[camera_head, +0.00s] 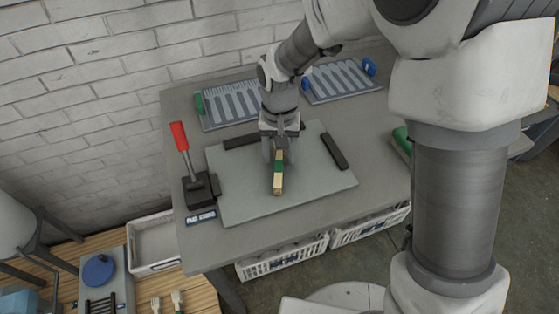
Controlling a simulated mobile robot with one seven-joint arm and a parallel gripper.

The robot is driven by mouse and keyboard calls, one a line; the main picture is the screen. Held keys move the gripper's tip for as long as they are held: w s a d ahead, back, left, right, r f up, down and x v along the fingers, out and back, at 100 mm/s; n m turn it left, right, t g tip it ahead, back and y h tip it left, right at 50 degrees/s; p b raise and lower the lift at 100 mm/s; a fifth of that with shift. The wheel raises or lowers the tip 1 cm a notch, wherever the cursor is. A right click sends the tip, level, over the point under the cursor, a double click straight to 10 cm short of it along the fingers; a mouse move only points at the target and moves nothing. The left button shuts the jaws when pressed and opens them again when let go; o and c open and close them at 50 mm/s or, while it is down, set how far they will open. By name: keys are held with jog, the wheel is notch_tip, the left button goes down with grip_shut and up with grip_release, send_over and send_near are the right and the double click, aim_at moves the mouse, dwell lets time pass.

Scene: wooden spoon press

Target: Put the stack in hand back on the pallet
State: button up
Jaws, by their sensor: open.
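A narrow wooden stack (278,186) with a green band stands out below my gripper (279,158), over a light grey plate (235,195) on the table. My gripper points down and is open, with its fingers around the upper end of the stack. The far end of the stack is hidden by the gripper, and I cannot tell whether its underside touches the plate. Nothing in view is clearly marked as the pallet. Two grey trays with spoon-shaped slots lie at the back, the left one (222,111) with a green part and the right one (340,82) with blue parts.
Two dark bars lie on the plate, left (247,141) and right (334,151) of my gripper. A black press with a red handle (180,137) stands at the plate's left. A green item (402,140) is at the table's right. White crates (283,262) sit below. The plate's front is clear.

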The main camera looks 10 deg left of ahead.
jog(key=shift+f, duration=0.25)
jog(key=c, duration=0.9)
grip_shut()
jog(key=shift+r, duration=0.2)
